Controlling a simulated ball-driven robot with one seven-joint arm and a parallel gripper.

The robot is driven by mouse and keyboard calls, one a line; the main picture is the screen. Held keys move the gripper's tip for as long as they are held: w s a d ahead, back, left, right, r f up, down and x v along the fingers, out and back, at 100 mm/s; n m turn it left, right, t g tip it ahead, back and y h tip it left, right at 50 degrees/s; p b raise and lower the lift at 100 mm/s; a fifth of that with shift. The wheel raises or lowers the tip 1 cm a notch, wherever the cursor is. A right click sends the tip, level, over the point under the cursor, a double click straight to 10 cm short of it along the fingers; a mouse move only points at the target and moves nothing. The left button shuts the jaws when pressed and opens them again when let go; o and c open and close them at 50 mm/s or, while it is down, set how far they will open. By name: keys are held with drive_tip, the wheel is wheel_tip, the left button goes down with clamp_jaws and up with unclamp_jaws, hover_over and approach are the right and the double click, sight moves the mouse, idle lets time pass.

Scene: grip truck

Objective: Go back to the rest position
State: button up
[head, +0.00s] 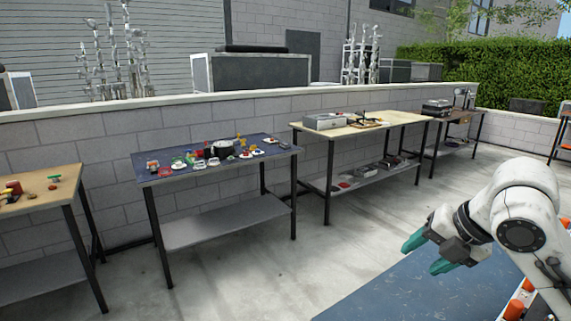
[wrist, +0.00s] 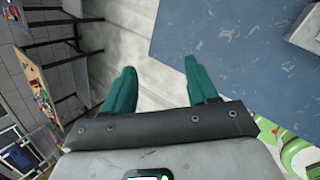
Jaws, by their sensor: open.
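My gripper (head: 426,254) is at the right of the head view, on my white arm, above the edge of a blue surface. Its two green fingers are apart with nothing between them. In the wrist view my gripper (wrist: 160,80) also shows open and empty, with concrete floor and a blue surface beyond the fingers.
A blue-topped table (head: 160,178) with many small items stands against the block wall. A wooden table (head: 400,122) with a grey case (head: 323,122) stands right of it, another wooden table (head: 50,199) at far left. A blue surface (head: 400,292) lies below my gripper. Concrete floor (head: 240,265) between is clear.

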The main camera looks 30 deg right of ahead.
drive_tip(key=w+a+f+m+t+y, duration=0.25)
drive_tip(key=w+a+m, duration=0.45)
drive_tip(key=a, duration=0.4)
drive_tip(key=s+a+f+m+p, duration=0.2)
drive_tip(key=a+f+m, duration=0.5)
drive_tip(key=f, duration=0.2)
drive_tip(key=s+a+f+m+g, duration=0.4)
drive_tip(key=s+f+m, duration=0.1)
drive_tip(key=s+f, duration=0.45)
drive_tip(key=s+d+f+m+g+h, duration=0.1)
drive_tip(key=s+f+m+g, duration=0.1)
drive_tip(key=s+f, duration=0.2)
drive_tip(key=s+d+f+m+g+h, duration=0.1)
drive_tip(key=s+d+f+m+h, duration=0.1)
drive_tip(key=s, duration=0.9)
wheel_tip(320, 180, down, 3)
drive_tip(key=shift+r+m+g+p, duration=0.2)
drive_tip(key=shift+m+g+p, duration=0.2)
drive_tip(key=shift+m, duration=0.2)
drive_tip(key=shift+d, duration=0.1)
